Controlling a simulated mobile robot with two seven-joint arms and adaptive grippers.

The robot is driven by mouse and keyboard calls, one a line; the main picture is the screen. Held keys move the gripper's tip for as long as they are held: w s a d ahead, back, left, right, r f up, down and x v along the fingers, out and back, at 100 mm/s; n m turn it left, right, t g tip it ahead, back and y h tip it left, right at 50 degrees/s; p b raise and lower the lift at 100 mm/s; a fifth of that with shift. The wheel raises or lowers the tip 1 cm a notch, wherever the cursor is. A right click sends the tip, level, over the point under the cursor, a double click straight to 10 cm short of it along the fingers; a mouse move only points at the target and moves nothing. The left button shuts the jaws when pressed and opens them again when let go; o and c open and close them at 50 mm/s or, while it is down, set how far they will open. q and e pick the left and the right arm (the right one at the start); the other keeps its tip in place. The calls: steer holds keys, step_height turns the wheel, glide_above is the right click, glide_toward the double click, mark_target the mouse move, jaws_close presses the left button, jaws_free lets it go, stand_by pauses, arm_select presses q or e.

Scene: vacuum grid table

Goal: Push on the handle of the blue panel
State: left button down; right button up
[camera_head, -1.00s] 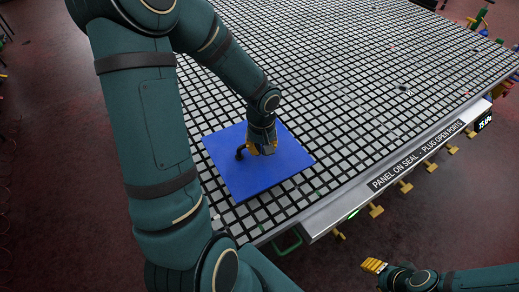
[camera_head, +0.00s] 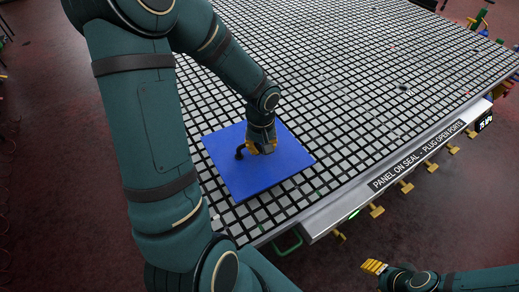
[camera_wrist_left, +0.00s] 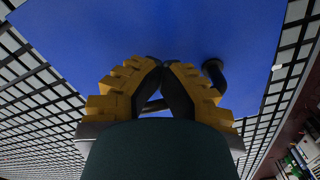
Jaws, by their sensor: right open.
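The blue panel (camera_head: 225,170) lies flat on the grid table near its front left corner. Its black handle (camera_head: 240,152) stands up from it, partly hidden by my left gripper. In the left wrist view, the handle (camera_wrist_left: 214,72) shows beside and between the yellow fingers, in front of the blue panel (camera_wrist_left: 100,45). My left gripper (camera_head: 259,150) is low over the panel, right at the handle, with its fingertips (camera_wrist_left: 163,64) drawn together. I cannot tell whether they touch the handle. My right gripper (camera_head: 374,266) is open and empty, off the table's front edge.
The grid table (camera_head: 330,70) is mostly clear behind and right of the panel.

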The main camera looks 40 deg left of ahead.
arm_select(q)
steer(key=shift+a+b, duration=0.2)
steer(key=shift+b, duration=0.15)
stand_by(0.9)
steer(key=shift+d+b, duration=0.35)
steer(key=shift+s+d+b, duration=0.25)
steer(key=shift+d+b, duration=0.1)
steer(key=shift+d, duration=0.35)
steer(key=shift+s+d+b, duration=0.25)
steer(key=shift+d+b, duration=0.05)
steer(key=shift+d, duration=0.35)
step_height(320, 180, up, 8)
steer(key=p, duration=0.5)
steer(key=shift+p, duration=0.4)
